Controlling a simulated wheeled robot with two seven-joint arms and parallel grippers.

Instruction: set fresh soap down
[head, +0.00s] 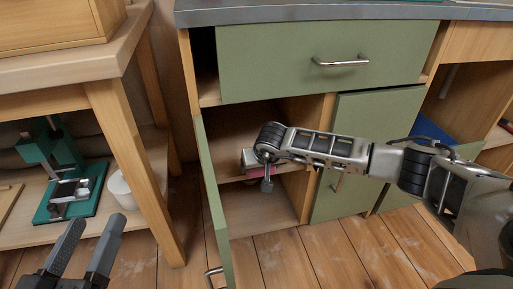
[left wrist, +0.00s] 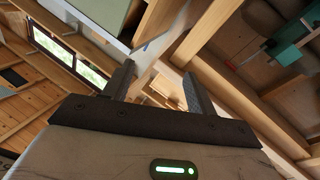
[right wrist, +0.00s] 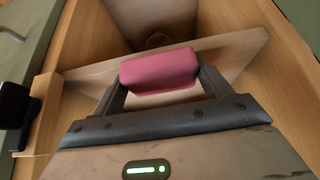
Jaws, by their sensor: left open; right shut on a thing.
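The soap is a pink rounded bar (right wrist: 160,70). In the right wrist view it sits between the two fingers of my right gripper (right wrist: 162,84), which is shut on it. In the head view my right arm reaches into the open green cabinet. There my right gripper (head: 256,174) is at the shelf (head: 290,168), with only a sliver of pink showing. I cannot tell whether the soap touches the shelf. My left gripper (head: 97,222) is open and empty at the lower left; its spread fingers also show in the left wrist view (left wrist: 158,72).
The cabinet's open door (head: 213,200) stands left of my right arm. A drawer front (head: 290,55) is above, a closed green door (head: 350,125) to the right. A wooden bench (head: 125,100) at left holds a green press (head: 60,150) and white pot (head: 122,188) on its lower shelf.

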